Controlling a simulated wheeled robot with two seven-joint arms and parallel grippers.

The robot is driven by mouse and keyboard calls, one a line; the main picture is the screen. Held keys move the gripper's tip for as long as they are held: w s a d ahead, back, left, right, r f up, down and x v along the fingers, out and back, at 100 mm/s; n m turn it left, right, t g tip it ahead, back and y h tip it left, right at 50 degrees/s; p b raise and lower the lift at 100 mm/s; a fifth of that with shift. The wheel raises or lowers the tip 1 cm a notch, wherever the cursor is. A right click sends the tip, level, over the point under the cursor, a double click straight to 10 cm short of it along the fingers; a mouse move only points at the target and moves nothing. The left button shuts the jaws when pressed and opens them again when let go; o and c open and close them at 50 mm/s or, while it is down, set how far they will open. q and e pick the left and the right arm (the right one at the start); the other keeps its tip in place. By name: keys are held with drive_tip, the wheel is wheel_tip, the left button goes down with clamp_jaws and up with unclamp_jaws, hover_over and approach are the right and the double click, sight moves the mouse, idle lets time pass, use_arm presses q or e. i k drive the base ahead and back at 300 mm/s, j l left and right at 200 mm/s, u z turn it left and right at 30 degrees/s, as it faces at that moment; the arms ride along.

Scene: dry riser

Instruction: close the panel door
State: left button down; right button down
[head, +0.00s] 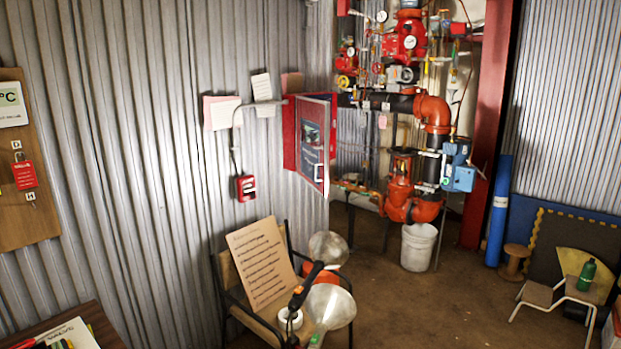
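A red panel box (290,132) is fixed to the corrugated wall near the middle of the head view. Its door (313,150) stands open, swung out from the wall, and its face carries a dark sheet with pale print. The inside of the box is mostly hidden at this angle. Neither of my grippers shows in the head view, so their place relative to the door cannot be seen.
A chair (228,280) with a cardboard sign (262,264) and lamps (328,305) stands below the door. Red pipes and valves (400,190) stand behind, with a white bucket (418,246) beneath. The brown floor (400,310) right of the chair is clear.

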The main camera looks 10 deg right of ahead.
sight(312, 166)
drive_tip(key=l+u, duration=0.3)
drive_tip(key=l, duration=0.35)
drive_tip(key=k+l+u, duration=0.1)
drive_tip(key=l+u, duration=0.15)
drive_tip(key=l, duration=0.35)
drive_tip(key=i+l+u, duration=0.25)
drive_tip(key=l, duration=0.4)
drive_tip(key=l+u, duration=0.2)
drive_tip(key=l, duration=0.4)
drive_tip(key=i+l+u, duration=0.1)
drive_tip(key=l+u, duration=0.15)
drive_tip(key=l, duration=0.45)
drive_tip(key=i+l, duration=0.1)
drive_tip(key=l, duration=0.2)
drive_tip(key=i+l, duration=0.1)
drive_tip(key=l, duration=0.15)
drive_tip(key=u, duration=0.05)
